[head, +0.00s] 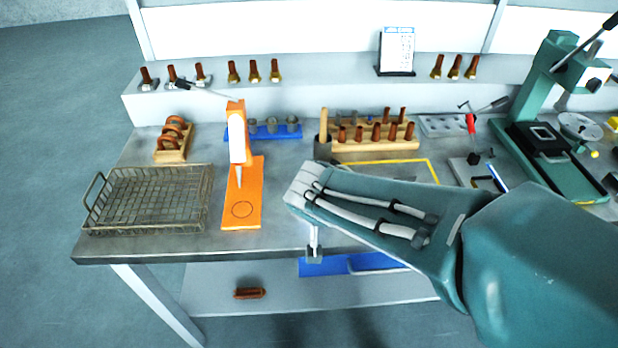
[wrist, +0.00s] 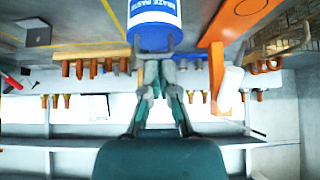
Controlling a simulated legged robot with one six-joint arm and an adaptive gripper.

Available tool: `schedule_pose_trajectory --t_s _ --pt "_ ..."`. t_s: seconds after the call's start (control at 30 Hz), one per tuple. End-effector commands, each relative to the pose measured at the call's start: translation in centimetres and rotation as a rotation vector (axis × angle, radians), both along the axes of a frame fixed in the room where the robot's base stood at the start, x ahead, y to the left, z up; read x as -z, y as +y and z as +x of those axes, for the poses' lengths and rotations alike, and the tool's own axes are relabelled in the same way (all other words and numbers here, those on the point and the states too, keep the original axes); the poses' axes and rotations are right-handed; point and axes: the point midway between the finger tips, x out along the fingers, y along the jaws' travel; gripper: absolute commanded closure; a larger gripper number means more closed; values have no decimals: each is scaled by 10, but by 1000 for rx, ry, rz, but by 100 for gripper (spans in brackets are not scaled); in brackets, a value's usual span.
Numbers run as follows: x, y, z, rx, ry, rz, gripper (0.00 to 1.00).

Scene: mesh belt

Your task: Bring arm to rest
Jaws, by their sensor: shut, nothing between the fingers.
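My arm reaches in from the right in the head view, its teal and grey links crossing above the front of the bench. Part of my gripper (head: 314,250) shows below the forearm, near the bench's front edge. In the wrist view, which is upside down, my gripper (wrist: 157,60) has its fingers together at the tips with nothing held. A blue and white jar labelled braze paste (wrist: 154,22) stands just beyond the fingertips; I cannot tell whether they touch. I cannot make out the jar in the head view.
A wire basket (head: 150,202) and an orange press (head: 240,205) stand left of my arm. Wooden racks (head: 370,155) of copper parts stand behind it. A green press (head: 560,160) stands at the right. A raised shelf (head: 310,88) runs along the back.

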Motion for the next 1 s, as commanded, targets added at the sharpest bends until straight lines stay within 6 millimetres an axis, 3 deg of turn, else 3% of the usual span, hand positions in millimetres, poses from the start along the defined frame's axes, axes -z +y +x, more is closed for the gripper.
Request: schedule_pose_trajectory --t_s 0.2,0.53,0.67,0.8,0.9,1.0 --pt "3 -3 -24 0 -2 3 100" --pt "1 -8 -28 14 -1 -4 100" --pt "-16 -44 -39 68 18 -34 100" --pt "-38 -91 -70 114 79 -51 100" --pt "-49 -111 -97 109 123 -42 100" --pt "-56 -118 -120 80 153 -23 100"
